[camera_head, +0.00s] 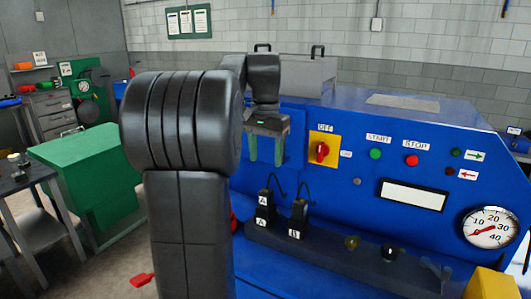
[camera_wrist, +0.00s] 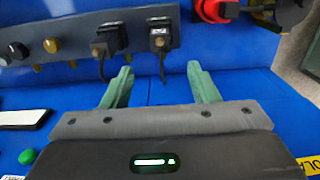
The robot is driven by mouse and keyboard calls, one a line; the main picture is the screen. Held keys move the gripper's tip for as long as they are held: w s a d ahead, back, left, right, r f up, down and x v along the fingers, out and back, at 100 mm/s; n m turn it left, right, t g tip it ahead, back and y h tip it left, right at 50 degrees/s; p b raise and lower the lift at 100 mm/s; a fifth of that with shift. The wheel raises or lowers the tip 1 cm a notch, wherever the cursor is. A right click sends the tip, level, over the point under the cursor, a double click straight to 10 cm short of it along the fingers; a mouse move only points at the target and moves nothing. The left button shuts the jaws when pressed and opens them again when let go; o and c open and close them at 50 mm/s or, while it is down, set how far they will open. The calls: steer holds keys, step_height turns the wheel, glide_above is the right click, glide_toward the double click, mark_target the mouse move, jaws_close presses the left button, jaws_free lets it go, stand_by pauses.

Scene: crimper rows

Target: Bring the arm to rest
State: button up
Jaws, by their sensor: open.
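My gripper (camera_head: 265,162) hangs with its two green fingers pointing down, in front of the blue machine's panel. It is open, and nothing shows between the fingers. In the wrist view my gripper (camera_wrist: 160,72) has its green fingers spread apart over blue surface. My dark arm stands large at the left centre of the head view and hides part of the machine. Below the gripper, two black plugs with cables, labelled A (camera_head: 265,208) and B (camera_head: 298,215), stand on a dark rail (camera_head: 330,250), apart from the fingers.
The blue machine (camera_head: 340,180) carries a red switch on a yellow plate (camera_head: 322,150), start (camera_head: 375,154) and stop (camera_head: 411,160) buttons and a gauge (camera_head: 491,228). A grey box (camera_head: 308,75) sits behind. A green cabinet (camera_head: 85,170) and a dark table (camera_head: 25,180) stand left.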

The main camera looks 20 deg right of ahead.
mark_target(265, 191)
steer(key=shift+r, duration=0.25)
stand_by(0.3)
step_height(265, 191, down, 14)
steer(key=shift+r+p, duration=0.1)
steer(key=shift+p, duration=0.35)
steer(key=shift+r, duration=0.45)
steer(key=shift+f, duration=0.15)
step_height(265, 191, up, 13)
step_height(265, 191, down, 14)
steer(key=shift+r, duration=0.1)
steer(key=shift+r+p, duration=0.9)
steer(key=shift+r, duration=2.2)
